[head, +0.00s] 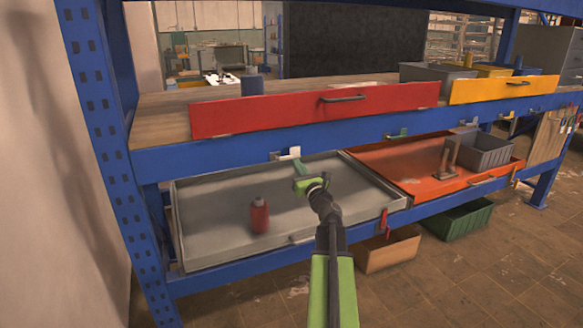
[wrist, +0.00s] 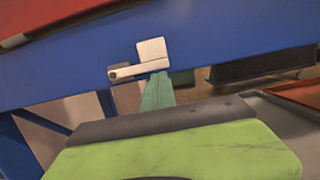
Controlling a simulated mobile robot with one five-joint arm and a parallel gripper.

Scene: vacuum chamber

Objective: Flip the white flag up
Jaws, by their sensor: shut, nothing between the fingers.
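The white flag (head: 294,152) is mounted on the blue beam below the red drawer. In the wrist view the white flag (wrist: 152,50) has a thin arm lying nearly level, from a dark pivot at its left to a squarish plate at its right end. My gripper (head: 299,168) is over the grey tray, just below the flag. In the wrist view my gripper's teal fingers (wrist: 160,76) are shut and empty. Their tips are right under the plate end of the flag's arm; I cannot tell whether they touch it.
The blue beam (head: 340,141) runs above my gripper, with the red drawer (head: 270,108) over it. Below is the grey tray (head: 215,232) with a red bottle (head: 259,216).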

